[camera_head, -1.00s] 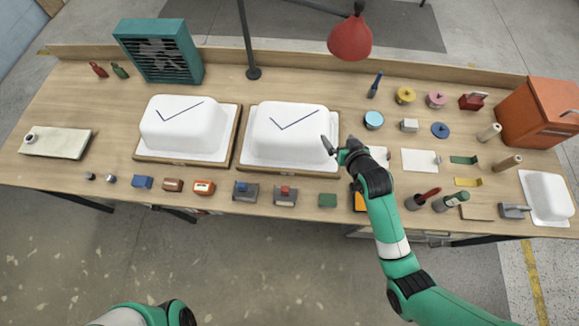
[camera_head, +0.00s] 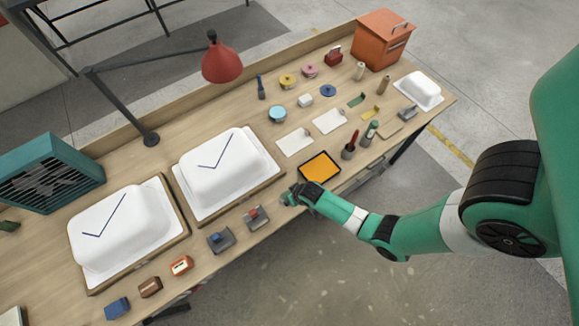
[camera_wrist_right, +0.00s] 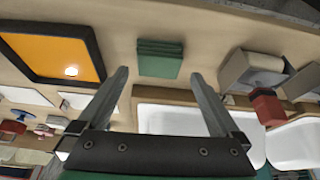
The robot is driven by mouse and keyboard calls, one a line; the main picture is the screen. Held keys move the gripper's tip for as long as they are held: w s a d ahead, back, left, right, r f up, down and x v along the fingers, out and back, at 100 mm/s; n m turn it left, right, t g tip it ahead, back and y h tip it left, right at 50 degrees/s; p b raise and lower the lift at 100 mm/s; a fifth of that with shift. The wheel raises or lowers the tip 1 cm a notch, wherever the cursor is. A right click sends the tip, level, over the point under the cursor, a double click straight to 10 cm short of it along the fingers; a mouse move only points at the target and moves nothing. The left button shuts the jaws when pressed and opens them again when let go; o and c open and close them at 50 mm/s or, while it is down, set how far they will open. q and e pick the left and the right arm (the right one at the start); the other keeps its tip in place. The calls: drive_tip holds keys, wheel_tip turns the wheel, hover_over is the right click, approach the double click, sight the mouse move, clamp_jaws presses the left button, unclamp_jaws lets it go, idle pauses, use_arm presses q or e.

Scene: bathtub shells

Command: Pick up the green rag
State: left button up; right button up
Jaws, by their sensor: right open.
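The green rag (camera_wrist_right: 160,58) is a small folded square lying flat on the wooden bench, seen in the right wrist view. My right gripper (camera_wrist_right: 158,76) is open and empty. In that view the rag lies between and just beyond its two fingertips, with no visible contact. My left gripper is not in view.
An orange pad in a black frame (camera_head: 319,168) lies to the right of the gripper. A grey block with a red top (camera_head: 255,217) stands to its left. Two white tub shells (camera_head: 225,168) on boards lie behind and left. A red lamp (camera_head: 221,62) hangs over the bench.

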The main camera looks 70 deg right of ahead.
drive_tip(key=b+x, duration=0.4)
drive_tip(key=shift+d+f, duration=0.1)
drive_tip(key=shift+f, duration=0.2)
drive_tip(key=shift+w+d+f, duration=0.15)
drive_tip(key=shift+f, duration=0.15)
drive_tip(key=shift+r, duration=0.1)
drive_tip(key=c, duration=1.1)
